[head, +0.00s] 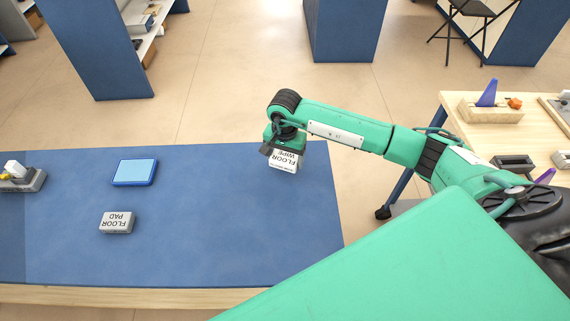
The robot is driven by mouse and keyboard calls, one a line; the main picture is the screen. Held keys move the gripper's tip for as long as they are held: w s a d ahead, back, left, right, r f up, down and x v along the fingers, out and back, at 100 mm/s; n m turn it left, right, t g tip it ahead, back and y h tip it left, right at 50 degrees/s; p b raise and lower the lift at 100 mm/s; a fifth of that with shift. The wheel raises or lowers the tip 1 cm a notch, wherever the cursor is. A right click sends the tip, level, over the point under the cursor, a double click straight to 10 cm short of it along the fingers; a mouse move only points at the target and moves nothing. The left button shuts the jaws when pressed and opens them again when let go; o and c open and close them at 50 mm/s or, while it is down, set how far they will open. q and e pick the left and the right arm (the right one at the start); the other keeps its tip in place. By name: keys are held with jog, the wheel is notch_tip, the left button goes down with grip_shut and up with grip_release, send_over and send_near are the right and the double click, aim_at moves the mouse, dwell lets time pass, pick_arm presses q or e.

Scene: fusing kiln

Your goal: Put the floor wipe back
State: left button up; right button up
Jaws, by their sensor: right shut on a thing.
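The floor wipe (285,162) is a small white block with dark "FLOOR WIPE" lettering, near the right end of the blue-topped table (230,230). My right gripper (284,149) is shut on it from above. The gripper covers its upper part, and I cannot tell whether its underside touches the table. My left gripper is not in view.
A grey block marked "FLOOR PAD" (117,222) and a blue tray-like pad (135,172) lie on the table's left half. A grey holder (22,180) stands at the far left. A wooden table (460,103) with several items is at right. The blue table's middle is clear.

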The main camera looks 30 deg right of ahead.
aim_at(285, 165)
notch_tip(285, 165, down, 4)
jog(key=shift+r, duration=0.15)
jog(key=shift+f, duration=0.3)
jog(key=o, duration=0.8)
jog(key=shift+o, duration=0.4)
notch_tip(285, 165, up, 3)
notch_tip(285, 165, up, 8)
jog(key=shift+b, duration=0.4)
jog(key=shift+r, duration=0.65)
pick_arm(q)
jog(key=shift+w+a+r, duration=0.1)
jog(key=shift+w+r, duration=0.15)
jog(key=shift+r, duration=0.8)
